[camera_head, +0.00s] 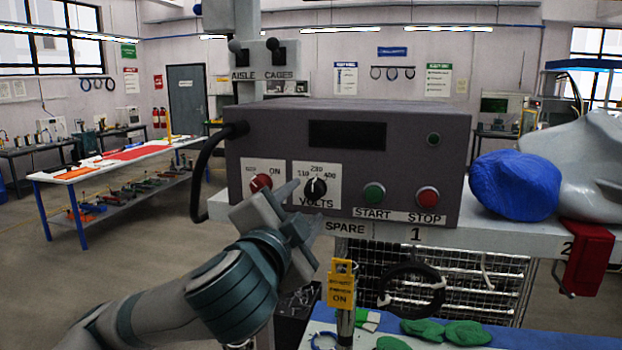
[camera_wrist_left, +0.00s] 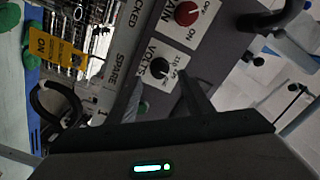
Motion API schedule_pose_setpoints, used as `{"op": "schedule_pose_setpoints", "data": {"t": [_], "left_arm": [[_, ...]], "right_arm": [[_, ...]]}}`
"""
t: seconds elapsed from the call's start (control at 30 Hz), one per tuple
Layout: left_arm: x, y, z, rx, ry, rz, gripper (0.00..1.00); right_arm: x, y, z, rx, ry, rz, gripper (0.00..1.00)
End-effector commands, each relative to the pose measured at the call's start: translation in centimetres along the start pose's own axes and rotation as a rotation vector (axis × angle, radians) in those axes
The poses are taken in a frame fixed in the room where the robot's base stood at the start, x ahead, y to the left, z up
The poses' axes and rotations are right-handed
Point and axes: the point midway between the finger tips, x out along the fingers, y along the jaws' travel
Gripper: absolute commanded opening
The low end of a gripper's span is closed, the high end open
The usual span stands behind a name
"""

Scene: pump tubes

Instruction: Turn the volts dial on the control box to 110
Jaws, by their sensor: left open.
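The grey control box (camera_head: 345,148) stands on a bench shelf. Its black volts dial (camera_head: 315,188) sits on a white plate marked 110, 230 and 400; where its pointer rests is too small to read surely. My left gripper (camera_head: 306,201) is open in front of the box, just below and beside the dial. In the left wrist view the dial (camera_wrist_left: 160,68) lies between the two finger directions, just beyond the fingertips (camera_wrist_left: 161,78). I cannot tell whether the fingers touch it. My right gripper is not in view.
A red main knob (camera_head: 261,183) is left of the dial. Green start (camera_head: 374,194) and red stop (camera_head: 428,198) buttons are to the right. A black cable (camera_head: 200,170) loops from the box's left side.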

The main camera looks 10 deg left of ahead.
Motion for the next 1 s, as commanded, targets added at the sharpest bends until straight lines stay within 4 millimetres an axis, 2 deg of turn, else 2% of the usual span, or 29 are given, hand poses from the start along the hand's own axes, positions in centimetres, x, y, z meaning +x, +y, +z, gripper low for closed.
{"op": "schedule_pose_setpoints", "data": {"t": [0.03,0.17,0.3,0.5,0.7,0.97,1.0], "left_arm": [[0.1,-0.4,-0.2,0.002,-0.001,0.002,0.46],[0.2,-0.3,-0.2,0.004,0.001,0.005,0.46],[2.6,0.1,0.1,0.004,0.0,0.002,0.46],[5.1,0.1,0.1,0.003,0.0,0.003,0.46],[6.0,0.1,0.1,0.003,0.002,0.002,0.46],[6.1,0.1,0.0,0.003,0.003,0.003,0.46],[6.1,0.1,0.0,0.003,0.003,0.003,0.42]], "right_arm": [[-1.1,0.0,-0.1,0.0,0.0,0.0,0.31],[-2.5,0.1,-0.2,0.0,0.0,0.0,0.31],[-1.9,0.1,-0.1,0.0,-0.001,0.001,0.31],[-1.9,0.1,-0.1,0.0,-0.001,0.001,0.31],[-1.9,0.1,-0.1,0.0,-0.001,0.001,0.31],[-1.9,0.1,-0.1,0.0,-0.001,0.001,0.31],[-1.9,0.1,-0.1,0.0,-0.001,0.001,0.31]]}}
